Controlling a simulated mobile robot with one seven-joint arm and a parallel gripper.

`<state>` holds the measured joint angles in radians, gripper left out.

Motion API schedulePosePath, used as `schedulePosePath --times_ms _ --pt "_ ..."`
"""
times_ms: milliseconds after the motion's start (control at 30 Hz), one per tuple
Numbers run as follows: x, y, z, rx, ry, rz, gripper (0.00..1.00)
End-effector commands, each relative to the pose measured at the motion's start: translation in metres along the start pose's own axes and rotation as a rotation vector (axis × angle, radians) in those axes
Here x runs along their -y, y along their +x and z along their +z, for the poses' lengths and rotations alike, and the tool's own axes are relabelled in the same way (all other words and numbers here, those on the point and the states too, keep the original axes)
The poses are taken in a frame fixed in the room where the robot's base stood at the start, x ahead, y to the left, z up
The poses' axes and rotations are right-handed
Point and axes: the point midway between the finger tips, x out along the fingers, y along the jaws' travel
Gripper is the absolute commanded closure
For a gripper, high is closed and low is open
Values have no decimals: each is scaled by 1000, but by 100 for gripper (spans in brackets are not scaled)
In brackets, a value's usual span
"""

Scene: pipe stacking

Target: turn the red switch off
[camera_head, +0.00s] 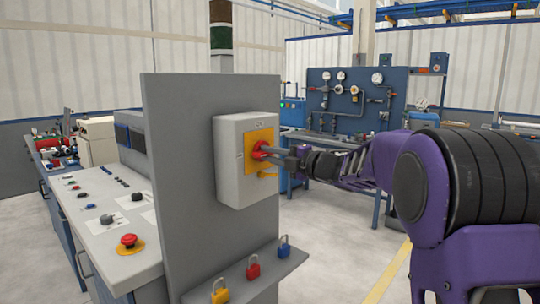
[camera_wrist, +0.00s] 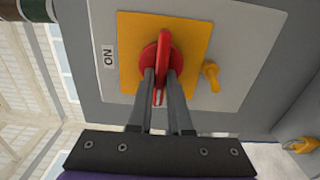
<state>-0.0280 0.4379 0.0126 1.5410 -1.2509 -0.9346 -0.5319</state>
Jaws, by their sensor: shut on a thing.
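The red switch (camera_head: 262,148) is a rotary handle on a yellow plate (camera_head: 251,163), on a light grey box (camera_head: 229,176) mounted on a grey upright panel. My gripper (camera_head: 272,152) reaches in from the right, its fingers at the red handle. In the wrist view my gripper's two fingers (camera_wrist: 162,80) stand on either side of the red switch handle (camera_wrist: 163,45) and are shut on it. The handle runs up and down in that picture. An "ON" label (camera_wrist: 108,56) is left of the switch there. The fingers hide the lower part of the red knob.
A small yellow tab (camera_wrist: 211,75) sits beside the switch plate. Yellow (camera_head: 220,291), red (camera_head: 253,268) and blue (camera_head: 284,246) padlocks stand on a ledge below the box. A control desk with a red button (camera_head: 128,241) is left of the panel. Open floor lies right of the panel.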

Motion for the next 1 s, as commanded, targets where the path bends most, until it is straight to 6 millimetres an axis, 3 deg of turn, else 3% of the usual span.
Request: schedulePosePath --times_ms 100,133,300,667,767,1000 --pt "1 0 0 1 -1 -3 100" --pt "1 0 1 1 -1 -3 81" --pt "1 0 0 1 0 -2 53" --pt "0 -5 0 1 0 -1 53" --pt "-1 -17 1 2 -1 -1 53" --pt "-1 -72 1 5 0 0 53"
